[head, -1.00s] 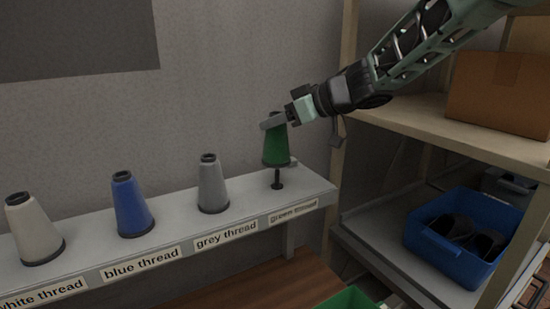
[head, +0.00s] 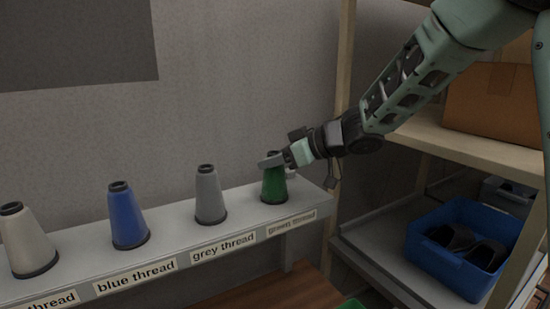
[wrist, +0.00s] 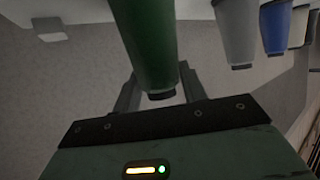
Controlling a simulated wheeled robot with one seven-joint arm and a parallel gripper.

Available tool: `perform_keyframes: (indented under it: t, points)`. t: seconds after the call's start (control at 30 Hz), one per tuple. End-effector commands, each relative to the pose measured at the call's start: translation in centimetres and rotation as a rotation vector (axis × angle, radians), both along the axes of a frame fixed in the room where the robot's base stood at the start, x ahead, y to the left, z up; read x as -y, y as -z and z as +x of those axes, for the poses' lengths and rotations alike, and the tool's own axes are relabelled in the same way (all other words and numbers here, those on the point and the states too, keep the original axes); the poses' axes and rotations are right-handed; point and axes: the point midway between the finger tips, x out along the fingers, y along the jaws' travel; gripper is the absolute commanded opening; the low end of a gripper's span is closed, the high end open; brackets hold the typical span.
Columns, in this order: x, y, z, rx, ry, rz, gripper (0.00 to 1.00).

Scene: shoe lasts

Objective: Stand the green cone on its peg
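The green cone (head: 274,185) stands upright on the shelf at the "green thread" label, its base down at the shelf top. Its peg is hidden inside or behind it. My gripper (head: 271,161) is at the cone's narrow top, coming from the right. In the wrist view the cone (wrist: 156,45) lies between the two fingers of my gripper (wrist: 160,80), which look shut on it near its dark end. The exact contact is partly hidden by the cone.
The grey cone (head: 210,195), the blue cone (head: 128,216) and a white cone (head: 27,240) stand in a row to the left on the shelf (head: 165,242). A rack post (head: 340,130) stands close on the right. A blue bin (head: 440,264) holds dark objects.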

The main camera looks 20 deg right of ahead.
Motion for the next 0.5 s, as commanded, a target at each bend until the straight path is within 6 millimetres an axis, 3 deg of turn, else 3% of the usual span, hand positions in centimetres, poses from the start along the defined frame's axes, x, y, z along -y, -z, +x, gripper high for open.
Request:
perform_keyframes:
  t: [0.03, 0.07, 0.5]
  points:
    - [-0.01, -0.01, 0.00, 0.000, 0.000, 0.000, 0.55]
    - [0.00, -0.01, -0.01, 0.000, 0.000, 0.000, 0.63]
    - [0.54, -0.92, -0.39, 0.003, 0.003, -0.001, 0.63]
